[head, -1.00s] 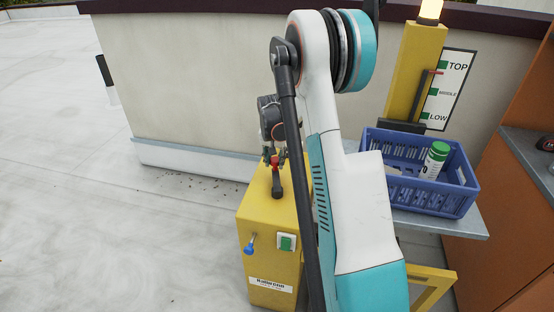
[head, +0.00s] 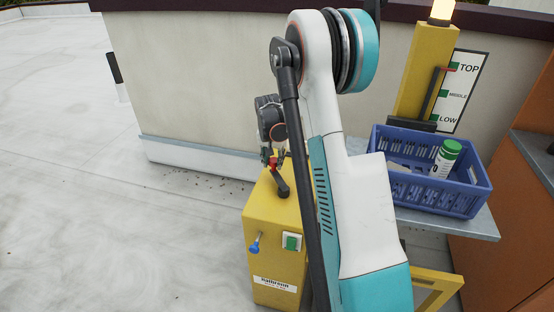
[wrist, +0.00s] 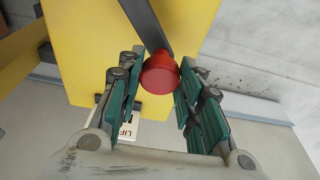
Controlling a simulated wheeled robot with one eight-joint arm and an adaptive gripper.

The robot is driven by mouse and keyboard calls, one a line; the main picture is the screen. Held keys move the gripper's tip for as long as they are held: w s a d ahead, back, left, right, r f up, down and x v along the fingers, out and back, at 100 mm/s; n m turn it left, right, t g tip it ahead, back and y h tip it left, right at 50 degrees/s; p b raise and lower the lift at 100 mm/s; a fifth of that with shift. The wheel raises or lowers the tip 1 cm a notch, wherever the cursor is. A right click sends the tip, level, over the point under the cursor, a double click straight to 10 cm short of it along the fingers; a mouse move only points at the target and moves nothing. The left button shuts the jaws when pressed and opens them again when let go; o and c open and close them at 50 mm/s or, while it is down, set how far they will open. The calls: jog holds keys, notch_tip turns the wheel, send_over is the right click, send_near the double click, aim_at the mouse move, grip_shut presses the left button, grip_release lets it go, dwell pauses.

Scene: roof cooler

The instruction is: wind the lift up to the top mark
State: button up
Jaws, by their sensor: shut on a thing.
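The yellow winch box (head: 275,232) stands left of my arm, with a dark crank arm (head: 281,184) on its top. The crank's red knob (wrist: 160,74) sits between the two green-padded fingers of my gripper (wrist: 162,92) in the wrist view. My gripper (head: 271,160) is shut on it, partly hidden in the head view. The lift's grey platform (head: 480,226) carries a blue crate (head: 440,201). On the yellow mast (head: 424,75), a red pointer (head: 449,68) stands about level with the green TOP mark (head: 454,66) on the scale board (head: 461,92).
A green-capped white can (head: 446,160) stands in the crate. The box front has a blue-tipped lever (head: 254,245) and a green switch (head: 292,242). A lamp (head: 442,9) glows on the mast. A low wall (head: 200,85) stands behind; roof floor (head: 110,220) is clear at left.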

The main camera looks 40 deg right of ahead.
jog(key=shift+w+a, duration=0.1)
jog(key=shift+a, duration=0.2)
jog(key=shift+a, duration=0.5)
jog(key=o, duration=1.2)
jog(key=shift+w+a, duration=0.1)
jog(key=shift+a, duration=0.05)
jog(key=shift+c, duration=0.2)
jog(key=shift+r+p, duration=1.05)
jog(key=shift+r, duration=0.7)
jog(key=shift+r+p, duration=1.25)
jog(key=shift+r, duration=0.95)
